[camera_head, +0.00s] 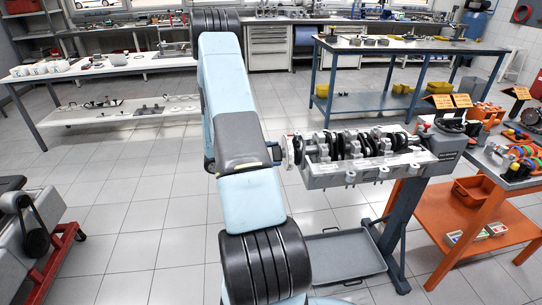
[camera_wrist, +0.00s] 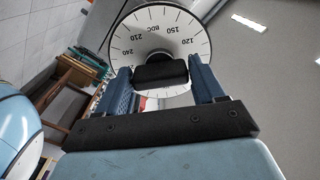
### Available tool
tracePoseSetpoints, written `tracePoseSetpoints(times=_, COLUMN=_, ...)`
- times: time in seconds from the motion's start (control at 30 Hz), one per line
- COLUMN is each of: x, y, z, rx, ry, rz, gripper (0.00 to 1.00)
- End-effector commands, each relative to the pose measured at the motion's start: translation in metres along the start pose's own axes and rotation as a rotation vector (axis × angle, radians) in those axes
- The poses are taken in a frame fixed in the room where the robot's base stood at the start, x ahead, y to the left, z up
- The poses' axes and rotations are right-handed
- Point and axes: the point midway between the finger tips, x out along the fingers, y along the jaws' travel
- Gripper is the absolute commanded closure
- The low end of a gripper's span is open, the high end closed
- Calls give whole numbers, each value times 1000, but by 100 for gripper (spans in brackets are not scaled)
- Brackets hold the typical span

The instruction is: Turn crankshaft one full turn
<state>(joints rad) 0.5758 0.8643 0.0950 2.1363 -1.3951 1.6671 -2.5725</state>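The crankshaft (camera_head: 350,146) lies in an upturned grey engine block (camera_head: 365,172) on a stand, right of my arm in the head view. A round degree wheel (camera_head: 288,152) is at its left end, seen nearly edge-on. In the wrist view the white degree wheel (camera_wrist: 205,45) faces me, with numbers such as 210, 150 and 120. My gripper (camera_wrist: 160,75) has its two blue fingers on either side of a black handle (camera_wrist: 160,72) in front of the wheel's lower half. The handle fills the gap between the fingers. In the head view my arm hides the gripper.
A grey drip tray (camera_head: 342,255) sits low under the block. An orange cart (camera_head: 475,230) with tools and parts stands at the right. A white bench (camera_head: 95,68) is at the back left, a blue-framed table (camera_head: 410,45) behind the block. Floor at the left is mostly clear.

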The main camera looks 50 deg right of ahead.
Motion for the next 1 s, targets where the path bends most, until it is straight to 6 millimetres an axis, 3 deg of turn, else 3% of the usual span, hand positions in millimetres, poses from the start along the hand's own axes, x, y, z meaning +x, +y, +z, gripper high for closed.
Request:
tracePoseSetpoints(times=0.37, x=-3, y=1, z=-1, rx=1, ry=-1, rz=-2, gripper=67)
tracePoseSetpoints(times=0.67, x=-1, y=0, z=1, rx=62, ry=-3, rz=-3, gripper=67)
tracePoseSetpoints(times=1.0, x=-1, y=0, z=1, rx=316, ry=-4, rz=-4, gripper=67)
